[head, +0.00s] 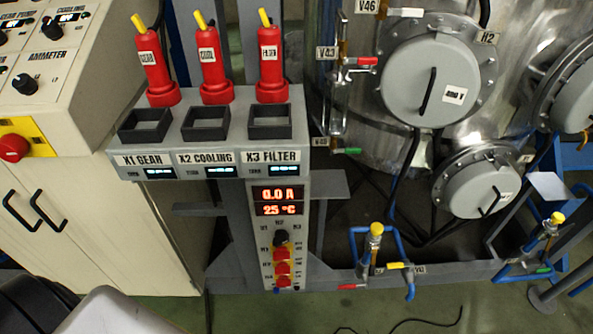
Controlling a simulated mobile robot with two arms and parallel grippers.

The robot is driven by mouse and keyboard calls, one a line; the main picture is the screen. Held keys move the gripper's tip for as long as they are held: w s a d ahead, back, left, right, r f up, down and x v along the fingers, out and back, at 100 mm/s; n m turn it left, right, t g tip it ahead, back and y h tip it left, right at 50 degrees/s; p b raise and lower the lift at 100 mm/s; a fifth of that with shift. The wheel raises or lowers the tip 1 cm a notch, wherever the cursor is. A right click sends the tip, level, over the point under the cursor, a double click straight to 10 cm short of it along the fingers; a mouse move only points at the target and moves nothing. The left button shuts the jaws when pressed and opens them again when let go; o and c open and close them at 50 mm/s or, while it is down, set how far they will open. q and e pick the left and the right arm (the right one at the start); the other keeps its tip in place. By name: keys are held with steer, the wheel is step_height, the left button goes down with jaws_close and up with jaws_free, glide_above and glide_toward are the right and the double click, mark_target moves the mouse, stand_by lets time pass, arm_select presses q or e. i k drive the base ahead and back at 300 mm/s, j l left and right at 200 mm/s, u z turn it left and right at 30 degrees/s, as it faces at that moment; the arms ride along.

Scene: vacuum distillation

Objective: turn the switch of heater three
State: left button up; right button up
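A narrow grey control panel (263,237) stands at the centre, below the X3 FILTER label. It has red displays reading about 0.0 A and 25 °C. Below them is a black rotary knob (281,237). Neither gripper shows. Pale and dark parts at the bottom left appear to be my own arm.
Red plugs (271,62) stand in a row on the grey console (212,130) above the panel. A cream cabinet (100,225) is at left. A steel vessel (350,105) and blue pipework with a yellow-capped valve (376,230) are at right. The floor in front looks mostly clear, with a thin cable.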

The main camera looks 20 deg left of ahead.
mark_target(283, 280)
steer(key=i+j+u, duration=0.1)
steer(key=u, duration=0.8)
